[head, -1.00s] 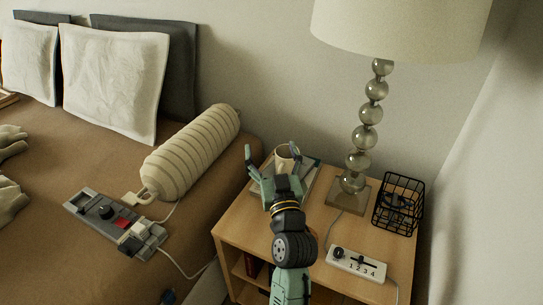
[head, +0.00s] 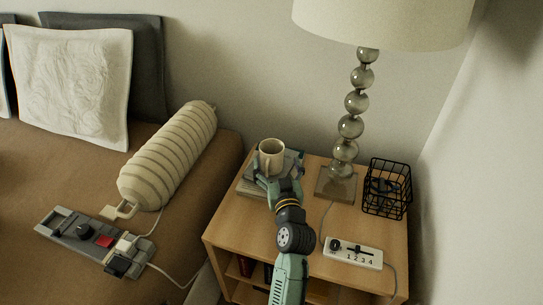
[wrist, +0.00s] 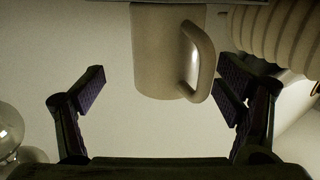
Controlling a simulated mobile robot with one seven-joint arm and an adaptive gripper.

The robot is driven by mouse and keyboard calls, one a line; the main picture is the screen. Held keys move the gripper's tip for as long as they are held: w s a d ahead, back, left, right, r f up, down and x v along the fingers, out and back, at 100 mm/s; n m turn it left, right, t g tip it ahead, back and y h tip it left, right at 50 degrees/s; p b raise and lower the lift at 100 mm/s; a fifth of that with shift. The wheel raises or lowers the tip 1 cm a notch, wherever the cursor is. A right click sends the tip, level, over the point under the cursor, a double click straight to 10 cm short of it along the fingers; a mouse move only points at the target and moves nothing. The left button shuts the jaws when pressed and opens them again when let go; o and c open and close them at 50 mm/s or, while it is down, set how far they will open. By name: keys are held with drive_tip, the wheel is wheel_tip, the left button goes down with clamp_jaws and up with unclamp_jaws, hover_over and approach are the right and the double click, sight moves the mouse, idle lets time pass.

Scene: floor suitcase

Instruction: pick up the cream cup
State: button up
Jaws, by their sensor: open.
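The cream cup (head: 272,153) stands upright on a small stack of books (head: 252,188) on the wooden bedside table. My gripper (head: 279,172) is open and empty, just on the near side of the cup. In the wrist view the cup (wrist: 158,45) appears upside down at the top centre, between and slightly beyond the fingertips of my gripper (wrist: 161,82). Its handle (wrist: 205,60) lies toward the right-hand finger, close to that fingertip. I cannot tell whether they touch. My wrist and fingers hide part of the books.
A lamp (head: 350,127) with a glass-ball stem stands right of the books. A black wire basket (head: 387,188) and a white numbered switch box (head: 353,253) are further right. A striped bolster (head: 165,160) lies on the bed at left, beside a grey control panel (head: 90,240).

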sight(272, 152)
drive_tip(key=w, duration=0.1)
drive_tip(key=w+a+p, duration=0.1)
drive_tip(key=w+r+p, duration=0.1)
drive_tip(key=shift+w+a, duration=0.15)
drive_tip(key=shift+w, duration=0.15)
drive_tip(key=shift+w+a+f, duration=0.1)
drive_tip(key=shift+w+f, duration=0.15)
drive_tip(key=shift+w, duration=0.4)
drive_tip(key=shift+c, duration=0.3)
drive_tip(key=c, duration=1.4)
drive_tip(key=shift+c, duration=0.2)
drive_tip(key=shift+r, duration=0.15)
